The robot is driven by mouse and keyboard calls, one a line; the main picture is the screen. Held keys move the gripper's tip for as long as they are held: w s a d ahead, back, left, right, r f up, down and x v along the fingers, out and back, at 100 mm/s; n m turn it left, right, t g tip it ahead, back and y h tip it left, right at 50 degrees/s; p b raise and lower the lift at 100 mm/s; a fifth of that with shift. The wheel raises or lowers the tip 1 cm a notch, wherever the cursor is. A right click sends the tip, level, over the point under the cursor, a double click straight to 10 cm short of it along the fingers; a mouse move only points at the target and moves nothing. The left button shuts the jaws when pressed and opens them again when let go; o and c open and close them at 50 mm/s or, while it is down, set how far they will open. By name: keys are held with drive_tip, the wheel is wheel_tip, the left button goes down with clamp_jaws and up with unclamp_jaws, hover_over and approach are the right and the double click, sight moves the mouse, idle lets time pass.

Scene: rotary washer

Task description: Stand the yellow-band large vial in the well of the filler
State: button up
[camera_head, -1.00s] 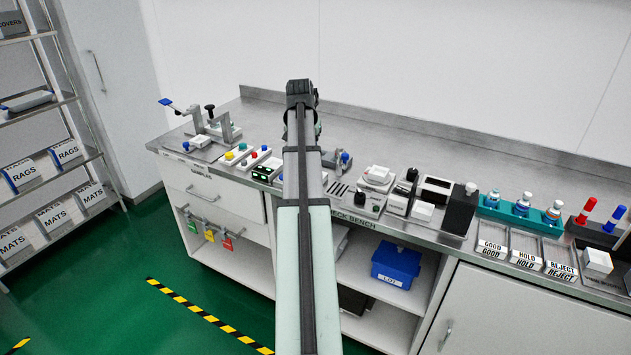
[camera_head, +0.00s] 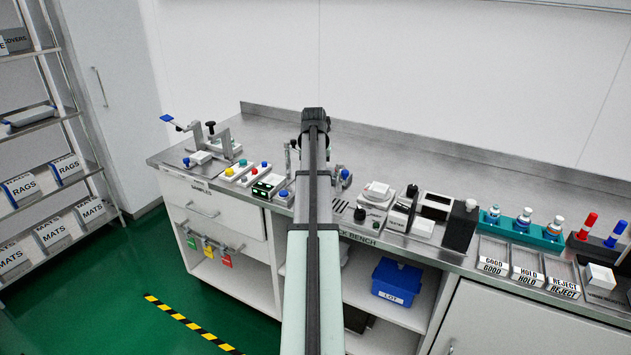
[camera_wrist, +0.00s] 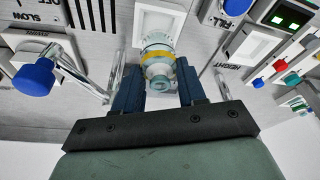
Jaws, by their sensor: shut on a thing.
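The yellow-band large vial (camera_wrist: 156,58) is in the wrist view, a clear vial with a yellow band and a greyish top end towards me. My gripper (camera_wrist: 157,74) is shut on it, one dark blue finger on each side. Just beyond the vial is a white square recessed part of the filler (camera_wrist: 160,20), in line with the vial. I cannot tell whether the vial touches it. Metal posts stand left and right of the fingers. In the head view my arm hides the vial and most of the filler.
A panel with a green display (camera_wrist: 290,17) and coloured buttons is at the right. In the head view, a teal rack (camera_head: 522,229) holds several vials, and the back of the bench (camera_head: 400,155) is clear.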

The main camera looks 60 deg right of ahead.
drive_tip(key=shift+f, duration=2.05)
drive_tip(key=shift+f, duration=0.15)
drive_tip(key=o, duration=1)
drive_tip(key=shift+o, duration=0.2)
drive_tip(key=v, duration=1.2)
